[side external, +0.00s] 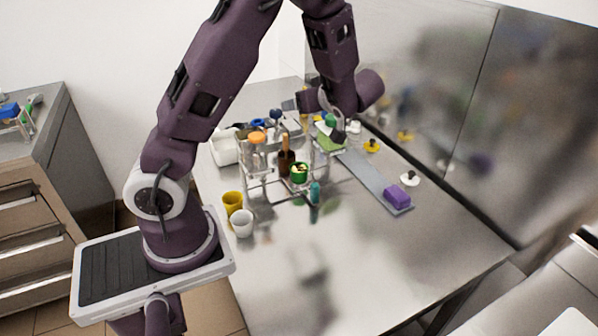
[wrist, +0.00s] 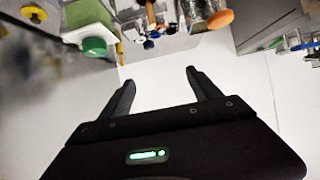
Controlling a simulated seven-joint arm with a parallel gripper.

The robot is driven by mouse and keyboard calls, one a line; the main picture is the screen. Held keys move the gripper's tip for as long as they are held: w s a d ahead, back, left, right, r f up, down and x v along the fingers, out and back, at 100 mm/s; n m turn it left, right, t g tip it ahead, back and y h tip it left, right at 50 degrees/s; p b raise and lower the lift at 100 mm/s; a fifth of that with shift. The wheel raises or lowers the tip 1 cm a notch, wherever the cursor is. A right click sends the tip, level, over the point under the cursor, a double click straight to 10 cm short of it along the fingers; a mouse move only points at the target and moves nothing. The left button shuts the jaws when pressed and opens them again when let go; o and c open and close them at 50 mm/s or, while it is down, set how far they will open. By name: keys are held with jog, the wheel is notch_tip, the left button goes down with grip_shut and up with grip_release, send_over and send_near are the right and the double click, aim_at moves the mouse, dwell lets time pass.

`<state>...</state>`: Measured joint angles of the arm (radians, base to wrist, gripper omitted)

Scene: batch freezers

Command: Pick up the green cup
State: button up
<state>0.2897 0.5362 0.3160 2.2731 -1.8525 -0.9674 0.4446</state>
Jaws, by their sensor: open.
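The green cup (side external: 299,173) stands on the steel table among the cluttered items, near a wire rack, in the side external view. Something yellow and dark shows at its opening. My gripper (wrist: 159,78) is open, with nothing between its fingers in the wrist view. In the side external view my wrist is above the back of the table, behind and to the right of the cup, and apart from it. A green round object (wrist: 95,46) shows at the upper left of the wrist view; I cannot tell whether it is the cup.
A yellow cup (side external: 232,203) and a white cup (side external: 242,223) stand at the table's left edge. A brown bottle (side external: 286,165) and a teal bottle (side external: 315,192) flank the green cup. A purple block (side external: 397,196) lies at right. The table's front is clear; a steel wall borders the back right.

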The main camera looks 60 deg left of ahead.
send_near(296, 168)
jog(key=x, duration=0.3)
jog(key=shift+s+a+f, duration=0.1)
jog(key=shift+a+f, duration=0.2)
jog(key=x, duration=0.6)
jog(key=shift+a+f, duration=0.1)
jog(key=shift+a, duration=0.3)
jog(key=c, duration=1.4)
